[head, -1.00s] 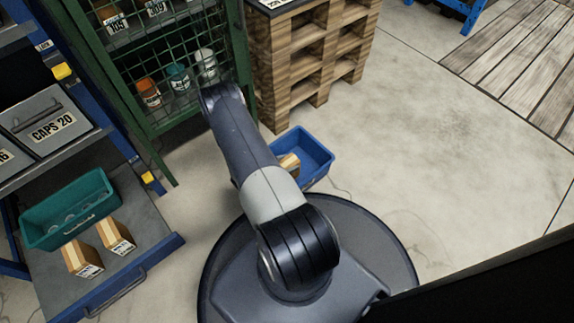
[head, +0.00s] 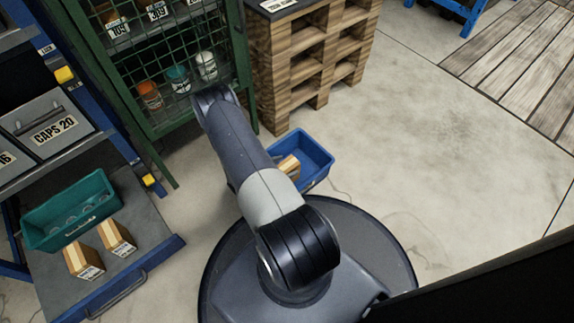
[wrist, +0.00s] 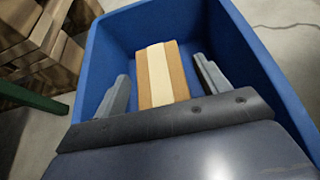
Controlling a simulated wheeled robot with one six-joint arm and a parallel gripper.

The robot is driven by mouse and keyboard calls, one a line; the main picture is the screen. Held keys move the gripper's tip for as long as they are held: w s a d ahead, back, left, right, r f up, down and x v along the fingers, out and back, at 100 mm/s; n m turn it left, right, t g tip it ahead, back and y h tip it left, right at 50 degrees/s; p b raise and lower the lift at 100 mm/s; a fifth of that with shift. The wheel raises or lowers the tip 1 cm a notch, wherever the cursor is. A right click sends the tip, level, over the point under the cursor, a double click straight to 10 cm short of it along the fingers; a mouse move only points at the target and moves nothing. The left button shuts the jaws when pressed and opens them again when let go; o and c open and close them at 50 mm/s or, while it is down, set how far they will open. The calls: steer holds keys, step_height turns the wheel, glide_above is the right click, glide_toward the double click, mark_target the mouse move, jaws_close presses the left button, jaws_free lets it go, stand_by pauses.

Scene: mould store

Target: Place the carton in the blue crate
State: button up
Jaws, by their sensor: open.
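A brown carton with a pale tape stripe (wrist: 160,76) is inside the blue crate (wrist: 105,50), against no visible finger. In the head view the carton (head: 289,167) shows partly past my arm, within the crate (head: 318,155) on the floor. My gripper (wrist: 162,68) is open, with one finger on each side of the carton and a gap at both sides. The fingers are inside the crate's outline. The near end of the carton is hidden by my gripper's body, and I cannot tell how it rests on the crate's bottom. The gripper is hidden in the head view.
Two more cartons (head: 117,238) (head: 84,262) stand beside a teal bin (head: 70,215) on a pull-out shelf at left. A green mesh cage (head: 165,60) and stacked pallets (head: 300,65) stand behind the crate.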

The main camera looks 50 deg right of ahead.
steer(key=p+v, duration=0.3)
steer(key=v, duration=0.7)
steer(key=shift+a+r, duration=0.2)
